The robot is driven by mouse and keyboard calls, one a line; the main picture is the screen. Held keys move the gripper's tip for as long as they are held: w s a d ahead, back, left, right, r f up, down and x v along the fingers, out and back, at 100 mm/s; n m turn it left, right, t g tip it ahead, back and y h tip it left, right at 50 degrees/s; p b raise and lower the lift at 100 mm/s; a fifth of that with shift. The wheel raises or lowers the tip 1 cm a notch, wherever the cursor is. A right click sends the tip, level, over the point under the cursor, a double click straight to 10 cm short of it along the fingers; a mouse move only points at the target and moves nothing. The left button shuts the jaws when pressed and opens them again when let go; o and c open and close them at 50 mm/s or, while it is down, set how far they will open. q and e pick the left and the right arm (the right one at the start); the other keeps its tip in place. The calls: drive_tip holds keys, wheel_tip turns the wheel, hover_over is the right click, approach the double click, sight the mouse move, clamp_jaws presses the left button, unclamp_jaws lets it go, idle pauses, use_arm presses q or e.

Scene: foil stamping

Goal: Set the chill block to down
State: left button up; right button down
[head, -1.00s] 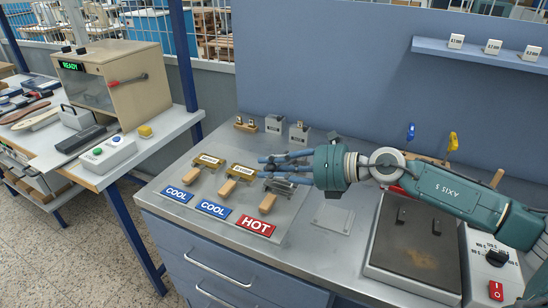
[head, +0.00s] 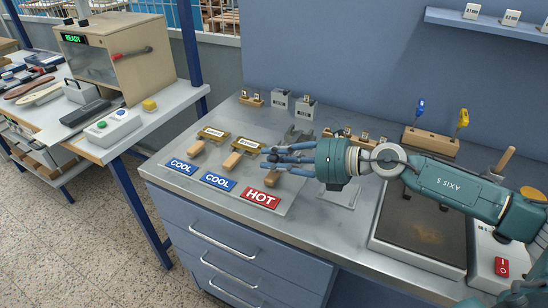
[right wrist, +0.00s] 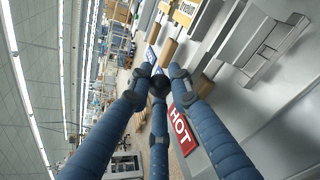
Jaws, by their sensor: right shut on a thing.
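I cannot tell for certain which piece is the chill block. A grey forked metal piece (head: 298,136) stands just behind my right gripper, partly hidden by it. My right gripper (head: 266,156) reaches in from the right, above the HOT sign (head: 262,198). In the right wrist view its three blue fingers converge on a small dark thing (right wrist: 158,84). The fingers hide most of this thing. A grey metal block with slots (right wrist: 270,45) shows at upper right there. My left gripper is not in view.
Two blue COOL signs, the second one (head: 218,181) beside HOT, lie before brass stamps with wooden handles (head: 232,160). Grey blocks (head: 278,100) stand behind. A dark hot plate (head: 420,225) is at right. The bench's front strip is clear.

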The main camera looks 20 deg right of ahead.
drive_tip(key=c, duration=1.8)
unclamp_jaws()
drive_tip(key=shift+c, duration=0.2)
drive_tip(key=shift+v, duration=3.1)
drive_tip(key=shift+s+d+r, duration=0.15)
drive_tip(key=shift+s+d, duration=0.2)
drive_tip(key=shift+s, duration=0.15)
